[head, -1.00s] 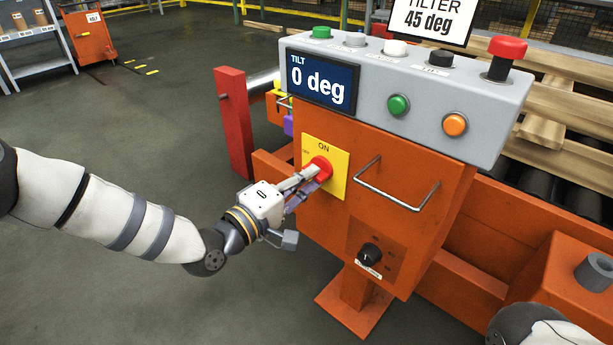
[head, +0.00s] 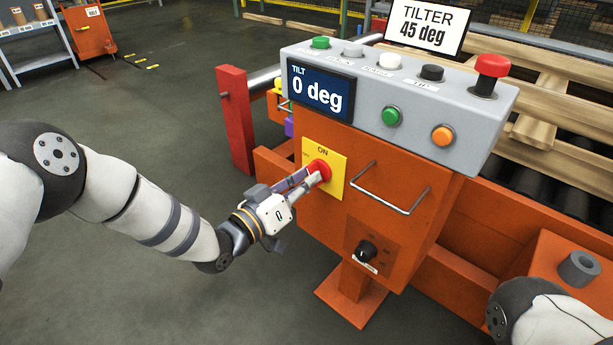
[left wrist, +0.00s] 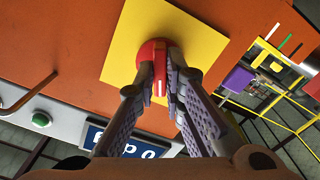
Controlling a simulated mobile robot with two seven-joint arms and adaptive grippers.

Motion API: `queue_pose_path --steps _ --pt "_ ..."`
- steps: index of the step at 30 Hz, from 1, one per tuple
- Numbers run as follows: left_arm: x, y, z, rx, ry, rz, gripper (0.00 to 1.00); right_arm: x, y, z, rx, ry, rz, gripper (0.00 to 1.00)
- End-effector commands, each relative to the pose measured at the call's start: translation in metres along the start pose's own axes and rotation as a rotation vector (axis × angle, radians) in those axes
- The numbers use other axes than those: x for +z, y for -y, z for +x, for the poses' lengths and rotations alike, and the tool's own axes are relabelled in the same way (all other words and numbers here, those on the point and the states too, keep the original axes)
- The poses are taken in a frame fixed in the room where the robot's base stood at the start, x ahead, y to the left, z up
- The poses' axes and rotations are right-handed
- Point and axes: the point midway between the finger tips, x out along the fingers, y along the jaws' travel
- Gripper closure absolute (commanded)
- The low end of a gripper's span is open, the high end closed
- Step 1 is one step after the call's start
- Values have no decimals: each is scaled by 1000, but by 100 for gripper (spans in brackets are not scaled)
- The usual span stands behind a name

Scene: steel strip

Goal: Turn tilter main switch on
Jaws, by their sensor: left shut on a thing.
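The main switch is a red rotary knob (head: 319,169) on a yellow plate (head: 337,182) marked ON at its top, on the front of the orange control cabinet (head: 290,208). My left gripper (head: 313,177) reaches it from the lower left and is shut on the knob. In the left wrist view the red knob (left wrist: 153,52) shows on the yellow plate (left wrist: 122,65), its raised handle between the two fingertips (left wrist: 163,86). The fingers partly cover the knob in the head view, so its exact angle is unclear there. My right gripper is out of view.
Above is a grey panel (head: 437,112) with several buttons, a red mushroom button (head: 492,66) and a display (head: 320,92) reading 0 deg. A metal handle (head: 392,202) juts out right of the switch; a black selector (head: 366,252) sits below. Open floor lies left.

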Motion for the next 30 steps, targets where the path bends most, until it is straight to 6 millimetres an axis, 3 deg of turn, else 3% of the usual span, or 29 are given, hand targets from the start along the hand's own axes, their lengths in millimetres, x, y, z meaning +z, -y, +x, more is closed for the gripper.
queue_pose_path --steps 15,30 --pt "-1 -1 0 1 0 379 100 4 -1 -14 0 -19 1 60" --pt "0 0 0 0 1 487 100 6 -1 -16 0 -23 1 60"
